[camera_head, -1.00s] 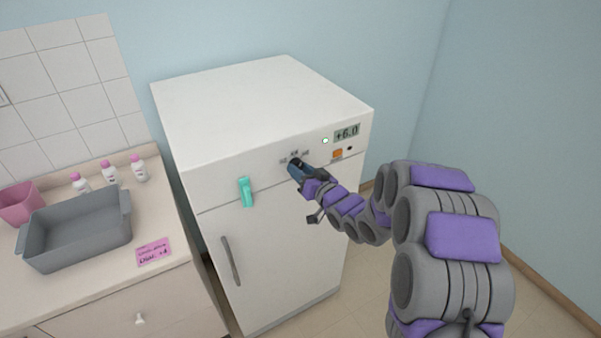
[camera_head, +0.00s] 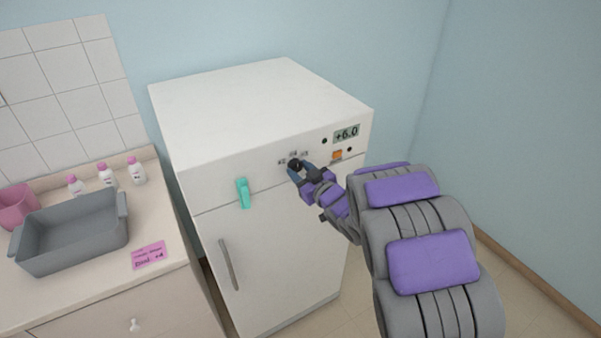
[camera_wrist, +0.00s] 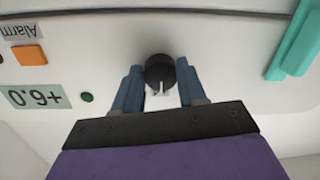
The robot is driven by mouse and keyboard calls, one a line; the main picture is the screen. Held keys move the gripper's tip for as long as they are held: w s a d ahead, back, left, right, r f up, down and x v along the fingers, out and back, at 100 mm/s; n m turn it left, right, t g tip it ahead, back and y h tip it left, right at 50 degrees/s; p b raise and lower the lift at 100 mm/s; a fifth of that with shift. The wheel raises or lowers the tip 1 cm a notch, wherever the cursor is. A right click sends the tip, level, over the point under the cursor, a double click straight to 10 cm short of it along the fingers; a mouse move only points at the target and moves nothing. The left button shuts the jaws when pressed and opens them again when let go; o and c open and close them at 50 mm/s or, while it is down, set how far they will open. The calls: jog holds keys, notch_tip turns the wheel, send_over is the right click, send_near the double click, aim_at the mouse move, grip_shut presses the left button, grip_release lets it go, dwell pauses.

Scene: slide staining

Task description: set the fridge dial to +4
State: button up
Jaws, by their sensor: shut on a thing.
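The black fridge dial (camera_head: 294,163) is on the upper front panel of the white fridge (camera_head: 255,110). In the wrist view, which is upside down, the dial (camera_wrist: 159,70) shows a pale pointer mark on its rim. My gripper (camera_head: 297,168) is shut on the dial, with one blue finger on each side; its fingers also frame the dial in the wrist view (camera_wrist: 160,78). The display (camera_head: 346,134) reads +6.0. Small labels (camera_head: 293,154) around the dial are too blurred to read. A pink note (camera_head: 149,255) on the counter appears to say "Dial +4".
A teal handle-like piece (camera_head: 243,193) sits left of the dial. An orange alarm button (camera_head: 337,155) and a dark indicator (camera_head: 325,141) are to its right. A grey basin (camera_head: 72,250), a pink container (camera_head: 14,206) and small bottles (camera_head: 106,174) stand on the left counter.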

dwell(0.3)
jog(key=o, duration=1.1)
jog(key=shift+c, duration=0.2)
jog(key=shift+s, duration=0.1)
